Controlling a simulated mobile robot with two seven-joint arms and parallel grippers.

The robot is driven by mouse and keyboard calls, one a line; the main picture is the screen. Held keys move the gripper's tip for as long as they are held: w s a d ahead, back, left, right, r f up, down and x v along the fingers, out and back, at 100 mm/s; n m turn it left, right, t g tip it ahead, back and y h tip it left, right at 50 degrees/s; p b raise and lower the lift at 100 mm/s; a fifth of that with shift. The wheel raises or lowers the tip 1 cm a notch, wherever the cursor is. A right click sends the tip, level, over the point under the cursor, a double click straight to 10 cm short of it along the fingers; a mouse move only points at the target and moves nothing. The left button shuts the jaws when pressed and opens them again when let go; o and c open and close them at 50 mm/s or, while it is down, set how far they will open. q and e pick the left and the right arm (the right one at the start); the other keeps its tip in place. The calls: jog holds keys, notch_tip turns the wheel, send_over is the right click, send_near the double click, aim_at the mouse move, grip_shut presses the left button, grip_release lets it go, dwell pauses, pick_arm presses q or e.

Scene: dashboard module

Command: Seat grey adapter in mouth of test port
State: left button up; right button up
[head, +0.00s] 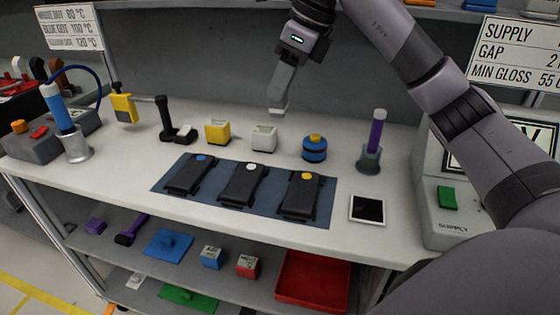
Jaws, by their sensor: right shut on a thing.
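My right gripper (284,85) comes down from the top middle, above the back of the bench. It is shut on a small pale grey piece (278,104), which looks like the grey adapter. The fingers hide part of it, and its lower end hangs clear above the bench top. A whitish-grey block (264,138) stands on the bench below it, apart from it. I cannot tell which thing is the test port, and no open mouth is clearly visible. My left gripper is not in view.
Three black modules with blue, white and yellow dots lie on a dark blue mat (222,200). A yellow block (217,132), a blue round item with a yellow top (314,148) and a purple-topped tool in a holder (370,160) stand nearby. A supply unit (448,228) stands right.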

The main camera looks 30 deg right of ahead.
notch_tip(320, 180, down, 16)
jog(key=shift+r+b, duration=0.25)
jog(key=shift+b, duration=0.25)
jog(key=shift+f, duration=0.15)
jog(key=o, duration=1)
jog(key=shift+o, duration=0.2)
